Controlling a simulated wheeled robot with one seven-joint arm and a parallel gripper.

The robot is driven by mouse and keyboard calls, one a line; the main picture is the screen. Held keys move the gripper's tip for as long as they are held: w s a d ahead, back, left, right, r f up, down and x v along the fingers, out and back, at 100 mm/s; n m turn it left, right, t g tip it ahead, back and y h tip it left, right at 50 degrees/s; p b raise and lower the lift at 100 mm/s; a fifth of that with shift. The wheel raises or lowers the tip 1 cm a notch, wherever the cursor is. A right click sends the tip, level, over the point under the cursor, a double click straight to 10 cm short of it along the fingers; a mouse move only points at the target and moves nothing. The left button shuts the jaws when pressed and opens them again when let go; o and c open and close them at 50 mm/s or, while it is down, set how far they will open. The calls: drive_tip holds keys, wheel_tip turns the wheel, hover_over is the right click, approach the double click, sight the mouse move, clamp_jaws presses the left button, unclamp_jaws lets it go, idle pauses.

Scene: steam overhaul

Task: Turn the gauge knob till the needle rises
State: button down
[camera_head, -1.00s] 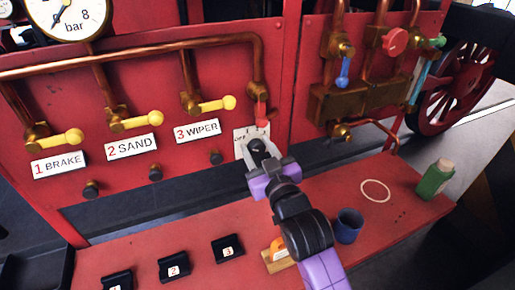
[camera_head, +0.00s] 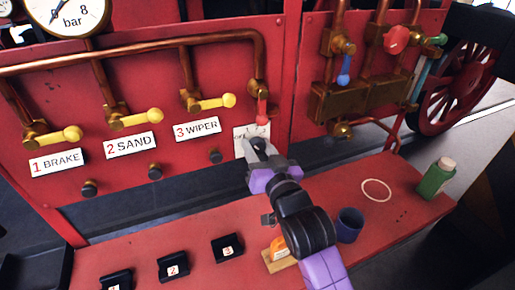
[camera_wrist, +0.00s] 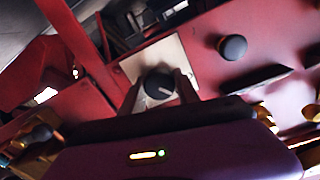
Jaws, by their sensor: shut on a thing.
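The gauge knob (camera_wrist: 160,82) is dark and round with a pale line on its face, on a cream plate (camera_wrist: 185,62). My gripper (camera_wrist: 159,93) is shut on the knob, one finger on each side. In the head view my gripper (camera_head: 257,150) reaches the cream plate (camera_head: 240,142) below the red-handled valve and hides much of the knob. The round white gauge (camera_head: 80,14) is at the top left, cut by the picture edge. Its black needle points down and left; the figure 8 and "bar" show on its face.
Yellow levers (camera_head: 140,118) on copper pipes line the red panel above labels for brake, sand and wiper. Numbered black holders (camera_head: 173,268), an orange item (camera_head: 279,247), a blue cup (camera_head: 349,226) and a green bottle (camera_head: 436,178) stand on the red shelf (camera_head: 330,190).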

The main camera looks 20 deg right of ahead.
drive_tip(key=m, duration=0.5)
drive_tip(key=shift+d+m, duration=0.15)
drive_tip(key=shift+m, duration=0.15)
drive_tip(key=m, duration=0.4)
drive_tip(key=shift+f, duration=0.1)
drive_tip(key=m, duration=0.4)
drive_tip(key=shift+m+y, duration=0.3)
drive_tip(key=m, duration=0.4)
drive_tip(key=shift+f+m, duration=0.1)
drive_tip(key=shift+m, duration=0.2)
drive_tip(key=c, duration=0.9)
unclamp_jaws()
drive_tip(key=s, duration=0.8)
drive_tip(key=shift+r+b, duration=0.2)
drive_tip(key=shift+b, duration=0.25)
